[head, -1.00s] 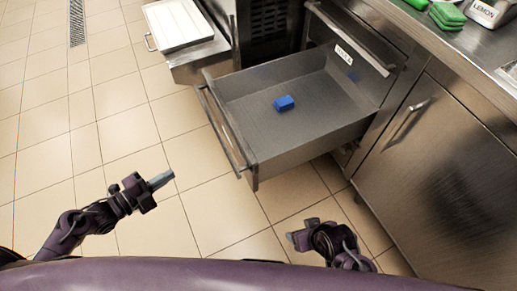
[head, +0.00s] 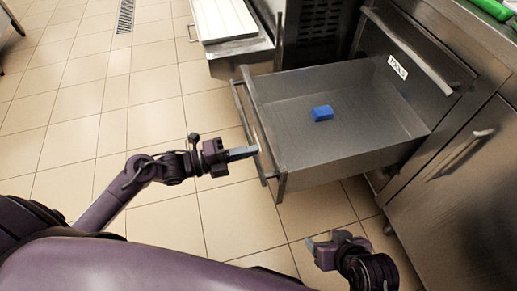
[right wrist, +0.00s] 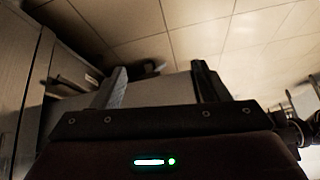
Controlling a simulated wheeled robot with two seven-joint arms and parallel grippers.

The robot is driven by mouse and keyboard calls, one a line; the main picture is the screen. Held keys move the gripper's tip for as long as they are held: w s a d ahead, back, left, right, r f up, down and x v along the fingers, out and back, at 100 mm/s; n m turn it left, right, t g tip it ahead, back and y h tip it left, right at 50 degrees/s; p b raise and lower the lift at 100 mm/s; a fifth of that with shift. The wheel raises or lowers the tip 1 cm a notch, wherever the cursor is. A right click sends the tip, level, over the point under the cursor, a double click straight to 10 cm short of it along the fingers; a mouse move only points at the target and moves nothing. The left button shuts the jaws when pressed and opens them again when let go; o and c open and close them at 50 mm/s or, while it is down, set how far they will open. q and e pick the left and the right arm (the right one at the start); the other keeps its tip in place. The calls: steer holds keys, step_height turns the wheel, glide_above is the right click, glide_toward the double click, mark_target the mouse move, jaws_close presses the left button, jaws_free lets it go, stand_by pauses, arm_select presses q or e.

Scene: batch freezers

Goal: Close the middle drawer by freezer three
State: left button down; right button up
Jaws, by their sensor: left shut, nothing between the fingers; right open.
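The drawer (head: 350,160) stands pulled far out of the steel counter, open at the top, with a blue block (head: 322,113) lying inside. Its front panel with a bar handle (head: 252,132) faces left. A "TOOLS" label (head: 398,66) sits on the counter front above the drawer opening. My left gripper (head: 250,152) is shut and empty, its tip at the drawer's handle side; whether it touches the handle I cannot tell. My right gripper (head: 318,242) is open and empty, low in front of the drawer. Its two fingers (right wrist: 158,85) show in the right wrist view.
A steel unit with a white-lidded tray (head: 223,20) stands behind the drawer. A closed cabinet door with a handle (head: 462,155) is to the right. A green item (head: 490,8) lies on the counter top. Tiled floor (head: 60,120) at the left is clear.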

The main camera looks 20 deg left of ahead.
arm_select(q)
steer(key=shift+x, duration=1.15)
steer(key=shift+w+d, duration=0.2)
steer(key=shift+d, duration=0.1)
arm_select(e)
steer(key=shift+w+a+r+t+y, duration=0.35)
steer(key=shift+w+r+t, duration=0.15)
steer(key=shift+w, duration=0.25)
